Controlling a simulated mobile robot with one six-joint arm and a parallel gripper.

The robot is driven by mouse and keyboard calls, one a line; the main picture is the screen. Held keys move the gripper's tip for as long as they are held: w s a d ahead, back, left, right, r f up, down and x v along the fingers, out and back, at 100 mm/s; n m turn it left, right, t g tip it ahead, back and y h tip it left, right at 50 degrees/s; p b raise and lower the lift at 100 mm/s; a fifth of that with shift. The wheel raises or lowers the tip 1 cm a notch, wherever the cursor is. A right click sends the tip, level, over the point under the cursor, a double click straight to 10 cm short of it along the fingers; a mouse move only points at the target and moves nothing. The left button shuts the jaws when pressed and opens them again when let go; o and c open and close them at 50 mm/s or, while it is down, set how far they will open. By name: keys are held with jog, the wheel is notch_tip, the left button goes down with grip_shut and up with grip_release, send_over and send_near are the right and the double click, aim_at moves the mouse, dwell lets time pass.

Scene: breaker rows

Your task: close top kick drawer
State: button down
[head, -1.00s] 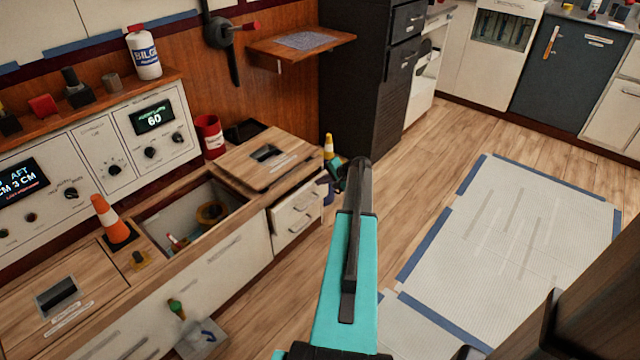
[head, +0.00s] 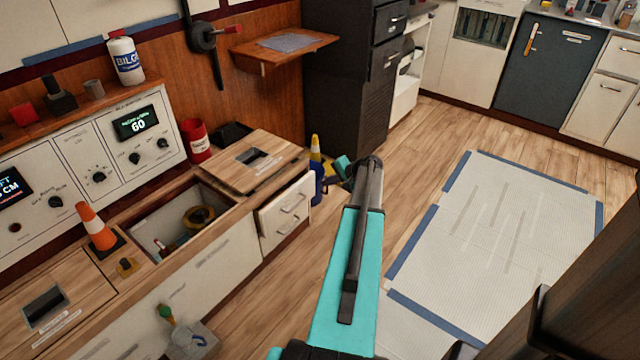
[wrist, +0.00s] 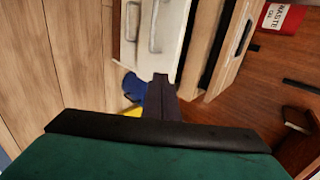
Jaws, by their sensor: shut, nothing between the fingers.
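The top kick drawer (head: 290,203) is the upper of two white drawers at the right end of the low wooden bench. Its front stands out a little from the bench. In the wrist view, turned sideways, its white front (wrist: 168,45) with a handle shows just beyond my fingers. The lower drawer (head: 284,230) is beneath it. My gripper (wrist: 160,79) is shut and empty, its dark fingertips overlapping the end of the drawer front in the picture; I cannot tell whether they touch. In the head view my arm hides the fingertips.
A blue bottle with a yellow top (head: 317,170) stands on the floor beside the drawers, near my gripper. The bench has an open compartment (head: 185,222) and an orange cone (head: 96,228). A dark cabinet (head: 345,80) stands behind. The wooden floor to the right is open, with a taped white mat (head: 490,235).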

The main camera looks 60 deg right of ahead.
jog(key=shift+v, duration=1.05)
jog(key=w+a+r+m+t+y+b, duration=0.1)
jog(key=w+a+r+m+t+b, duration=0.15)
jog(key=a+m+t, duration=0.6)
jog(key=s+a+f+m+b, duration=0.2)
jog(key=f+m+b, duration=0.2)
jog(key=f, duration=0.1)
jog(key=s+a+f+m+h+b, duration=0.1)
jog(key=s+a+f+m+b, duration=0.1)
jog(key=f+m+b, duration=0.2)
notch_tip(320, 180, down, 2)
jog(key=shift+s+f+m+h, duration=0.2)
jog(key=shift+s+m+h, duration=0.15)
jog(key=shift+m, duration=0.4)
jog(key=shift+w, duration=0.1)
